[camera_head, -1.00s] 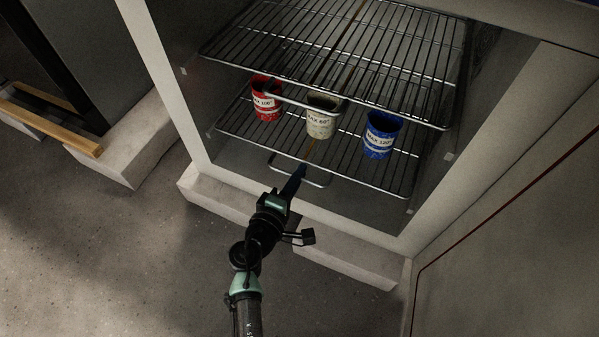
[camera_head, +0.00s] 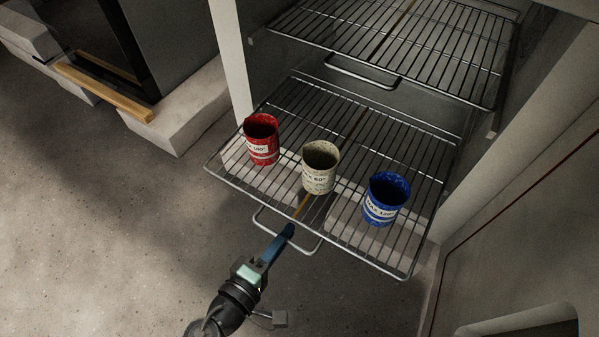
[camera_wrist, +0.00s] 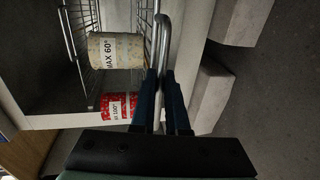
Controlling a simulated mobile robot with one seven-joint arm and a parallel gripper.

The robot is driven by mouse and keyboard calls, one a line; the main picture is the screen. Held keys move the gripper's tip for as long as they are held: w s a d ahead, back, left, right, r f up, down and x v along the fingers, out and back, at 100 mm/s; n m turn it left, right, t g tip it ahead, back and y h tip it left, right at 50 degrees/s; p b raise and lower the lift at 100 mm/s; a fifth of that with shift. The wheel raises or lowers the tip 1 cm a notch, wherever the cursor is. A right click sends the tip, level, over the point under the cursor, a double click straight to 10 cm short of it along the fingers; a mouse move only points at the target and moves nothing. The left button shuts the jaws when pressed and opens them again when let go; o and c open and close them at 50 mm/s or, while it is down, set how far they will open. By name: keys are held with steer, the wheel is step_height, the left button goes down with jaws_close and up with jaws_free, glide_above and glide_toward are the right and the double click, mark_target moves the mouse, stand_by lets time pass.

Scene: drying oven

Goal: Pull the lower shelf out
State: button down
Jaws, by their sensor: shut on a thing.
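The lower shelf (camera_head: 221,172) is a wire rack that sticks well out of the oven in the head view. Its wire handle (camera_head: 314,249) hangs at the front edge. My gripper (camera_head: 288,231) is shut on this handle. The wrist view shows the handle (camera_wrist: 163,40) running between the two blue fingers (camera_wrist: 162,85). A red cup (camera_head: 262,140), a cream cup (camera_head: 320,167) and a blue cup (camera_head: 385,199) stand upright on the shelf. In the wrist view the cream cup (camera_wrist: 117,50) and red cup (camera_wrist: 116,106) show, and the blue cup does not.
The upper shelf (camera_head: 402,50) with its own handle (camera_head: 362,78) sits inside the oven. The open oven door (camera_head: 520,235) stands at the right. Concrete blocks (camera_head: 185,108) and a wooden bar (camera_head: 105,92) are at the left. The floor at the front left (camera_head: 120,230) is clear.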

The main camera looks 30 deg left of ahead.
steer(key=shift+f+v, duration=0.2)
steer(key=shift+v, duration=0.85)
steer(key=shift+f+v, duration=0.25)
steer(key=shift+v, duration=0.75)
steer(key=shift+s+r, duration=0.1)
steer(key=c, duration=0.9)
jaws_free()
steer(key=shift+c, duration=0.2)
steer(key=p+v, duration=0.5)
steer(key=v, duration=0.8)
